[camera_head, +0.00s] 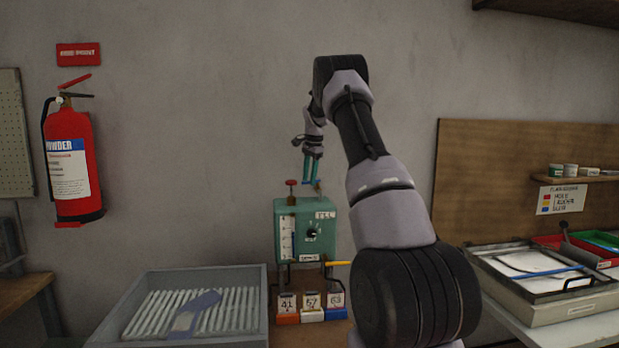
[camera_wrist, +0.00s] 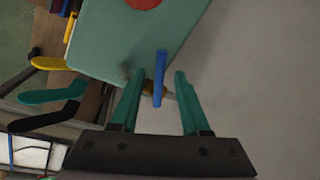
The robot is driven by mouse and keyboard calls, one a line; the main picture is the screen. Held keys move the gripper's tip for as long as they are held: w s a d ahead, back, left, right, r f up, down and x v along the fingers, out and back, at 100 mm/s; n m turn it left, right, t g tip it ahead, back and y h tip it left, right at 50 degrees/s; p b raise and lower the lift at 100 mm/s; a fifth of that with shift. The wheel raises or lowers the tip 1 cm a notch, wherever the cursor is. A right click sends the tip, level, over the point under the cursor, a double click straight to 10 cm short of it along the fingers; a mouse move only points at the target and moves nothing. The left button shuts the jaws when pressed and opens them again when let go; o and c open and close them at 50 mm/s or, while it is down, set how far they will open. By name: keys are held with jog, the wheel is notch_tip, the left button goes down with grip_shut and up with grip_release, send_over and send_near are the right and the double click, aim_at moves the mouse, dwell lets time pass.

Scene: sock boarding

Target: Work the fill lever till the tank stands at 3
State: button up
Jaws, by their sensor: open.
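A green tank box (camera_head: 318,243) stands by the wall, with a white scale strip (camera_head: 286,238) on its front left and a black dial (camera_head: 312,233). The label at its upper right seems to read FILL; the level on the scale is too small to read. In the wrist view the box top (camera_wrist: 115,45) carries a blue lever (camera_wrist: 159,76) beside a brassy stub. My gripper (camera_head: 312,178) is above the box's right side. In the wrist view my gripper (camera_wrist: 156,85) is open, its teal fingers on either side of the blue lever, with visible gaps.
A red knob (camera_head: 291,183) stands on the box's top left. Yellow (camera_wrist: 48,63), teal (camera_wrist: 52,95) and black (camera_wrist: 45,117) paddles jut out beside the box. Numbered blocks (camera_head: 311,303) sit below it. A grey crate (camera_head: 254,305) stands at left; a framed tray (camera_head: 540,300) at right.

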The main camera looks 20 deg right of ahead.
grip_shut()
dwell(1.4)
